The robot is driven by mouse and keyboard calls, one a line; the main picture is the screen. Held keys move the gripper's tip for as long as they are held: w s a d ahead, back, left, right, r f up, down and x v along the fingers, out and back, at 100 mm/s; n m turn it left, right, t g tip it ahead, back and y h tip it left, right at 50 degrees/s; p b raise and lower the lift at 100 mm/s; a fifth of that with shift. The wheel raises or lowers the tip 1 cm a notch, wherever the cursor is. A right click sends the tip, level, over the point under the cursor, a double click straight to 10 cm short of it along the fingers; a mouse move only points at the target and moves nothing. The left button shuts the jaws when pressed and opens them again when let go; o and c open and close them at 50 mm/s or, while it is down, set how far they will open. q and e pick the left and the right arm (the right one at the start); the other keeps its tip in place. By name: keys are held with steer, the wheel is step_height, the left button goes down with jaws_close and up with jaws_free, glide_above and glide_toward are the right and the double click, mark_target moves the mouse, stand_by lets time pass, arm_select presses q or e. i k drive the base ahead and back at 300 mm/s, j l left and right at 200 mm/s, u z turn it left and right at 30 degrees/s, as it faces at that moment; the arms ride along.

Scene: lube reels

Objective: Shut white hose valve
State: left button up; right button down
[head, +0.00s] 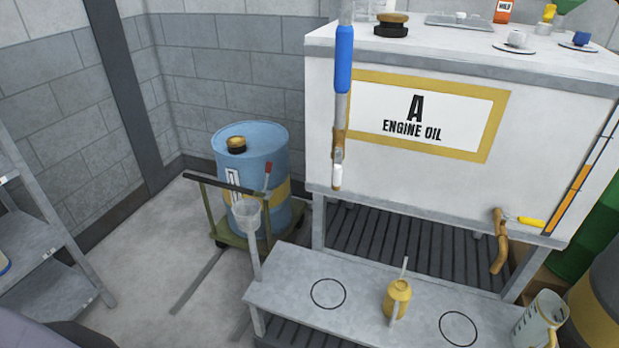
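A pale hose (342,108) hangs straight down from the top of the head view, in front of the left part of the tank's front face. It has a blue sleeve (343,60). A brass fitting (338,145) is at its lower end, with a short white piece (337,176) pointing down below it. This looks like the white hose valve; I cannot tell from its small size whether it is open or shut. Neither of my grippers is in view.
The white tank marked A ENGINE OIL (330,110) has a brass tap with a yellow handle (530,221) at lower right. A grey bench (270,288) below holds a yellow oil can (397,299) and a clear jug (541,322). A blue drum (270,150) stands on a cart.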

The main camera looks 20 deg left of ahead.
mark_target(338, 172)
steer(key=j, duration=2)
